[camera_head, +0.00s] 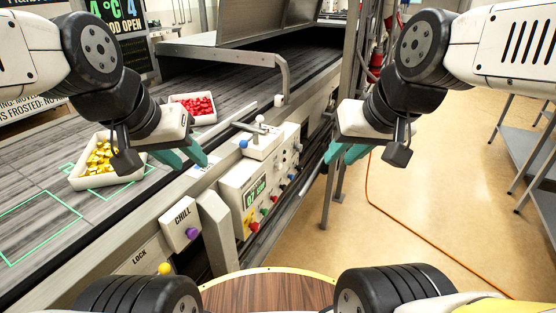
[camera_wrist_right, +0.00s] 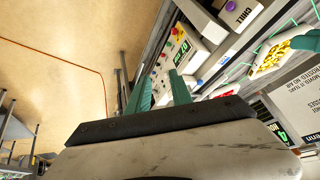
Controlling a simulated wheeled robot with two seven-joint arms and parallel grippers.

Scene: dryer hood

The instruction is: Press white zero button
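The white control panel (camera_head: 244,190) stands on the conveyor's near side, with a green-lit display (camera_head: 255,190) and several small coloured buttons and knobs. It also shows in the right wrist view (camera_wrist_right: 170,58). I cannot make out a zero mark on any button; they are too small. My right gripper (camera_head: 343,154) is open and empty, to the right of the panel and apart from it. Its two teal fingers stand apart in the right wrist view (camera_wrist_right: 160,90). My left gripper (camera_head: 186,156) looks open and empty, left of the panel, over the conveyor's near edge.
A white tray of yellow pieces (camera_head: 77,181) and one of red pieces (camera_head: 206,118) sit on the conveyor (camera_head: 40,150). A CHILL box with a purple knob (camera_head: 192,233) and a LOCK box with a yellow knob (camera_head: 165,268) stand left of the panel.

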